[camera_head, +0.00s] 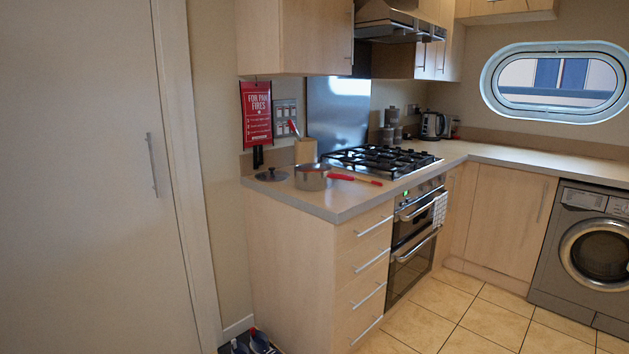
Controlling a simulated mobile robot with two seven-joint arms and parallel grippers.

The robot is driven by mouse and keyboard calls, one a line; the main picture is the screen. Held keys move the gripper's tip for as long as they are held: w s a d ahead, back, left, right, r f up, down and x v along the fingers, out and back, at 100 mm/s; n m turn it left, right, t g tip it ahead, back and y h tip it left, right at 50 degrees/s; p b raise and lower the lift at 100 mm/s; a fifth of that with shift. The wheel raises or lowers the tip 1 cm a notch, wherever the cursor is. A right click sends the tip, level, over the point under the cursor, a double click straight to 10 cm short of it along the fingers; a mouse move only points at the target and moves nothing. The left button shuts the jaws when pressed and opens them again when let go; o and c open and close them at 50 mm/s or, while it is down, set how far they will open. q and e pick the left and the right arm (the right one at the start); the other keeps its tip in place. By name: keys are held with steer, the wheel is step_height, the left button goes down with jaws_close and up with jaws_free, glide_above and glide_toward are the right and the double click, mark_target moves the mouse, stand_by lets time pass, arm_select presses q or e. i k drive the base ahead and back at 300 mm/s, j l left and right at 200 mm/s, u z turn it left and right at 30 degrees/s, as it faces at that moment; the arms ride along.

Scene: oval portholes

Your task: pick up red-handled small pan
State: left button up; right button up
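A small metal pan (311,178) stands upright on the left end of the worktop, in front of a utensil block. A red handle (357,179) points right from it, along the front of the hob. A second thin red-and-pale piece lies close beside this handle; I cannot tell what it belongs to. A dark lid (271,175) with a knob lies flat to the left of the pan. Neither of my grippers shows in the head view.
The worktop (345,206) is bare in front of the pan. A gas hob (380,160) lies right of it, above the oven (414,240). A wooden block (305,151) stands behind the pan. Wall cabinets (295,37) hang above.

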mark_target(312, 177)
steer(key=i+l, duration=0.2)
steer(key=i, duration=0.25)
steer(key=i+l, duration=0.25)
steer(key=i, duration=0.2)
steer(key=z, duration=0.05)
